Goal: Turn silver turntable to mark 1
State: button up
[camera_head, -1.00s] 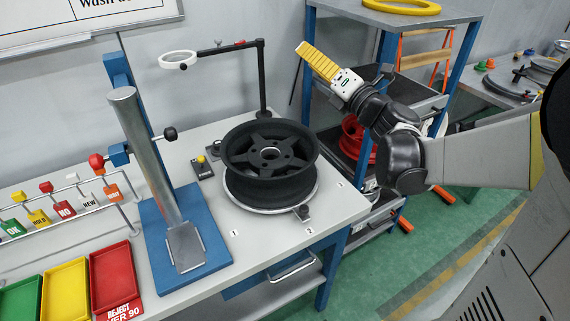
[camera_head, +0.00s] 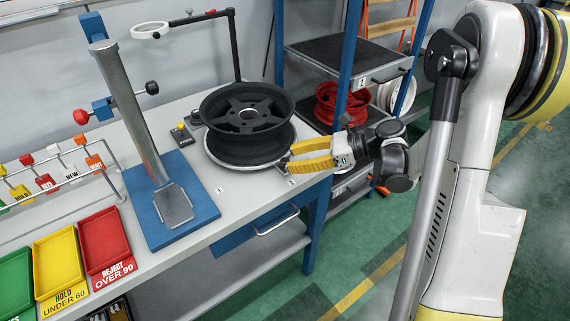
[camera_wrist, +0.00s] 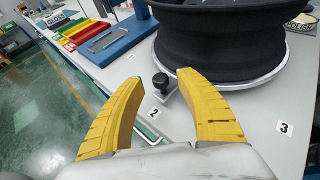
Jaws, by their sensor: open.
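The silver turntable (camera_head: 222,161) is a thin bright rim under a black wheel (camera_head: 250,110) on the grey bench. Its rim also shows in the wrist view (camera_wrist: 262,84). A black knob (camera_wrist: 160,82) stands at the rim beside the label 2 (camera_wrist: 154,113). The label 1 (camera_head: 220,190) is on the bench to the left, and the label 3 (camera_wrist: 285,128) shows at right in the wrist view. My gripper (camera_head: 288,157) has yellow fingers and is open at the bench's front right. In the wrist view, the knob appears between the fingertips, apart from both; the head view hides it.
A blue stand with a silver column (camera_head: 135,110) is left of the turntable. Red (camera_head: 104,238) and yellow trays (camera_head: 58,262) lie at left. A shelf rack (camera_head: 350,55) stands at right.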

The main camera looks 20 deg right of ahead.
jog(key=shift+x, duration=1.4)
grip_shut()
jog(key=shift+a, duration=0.1)
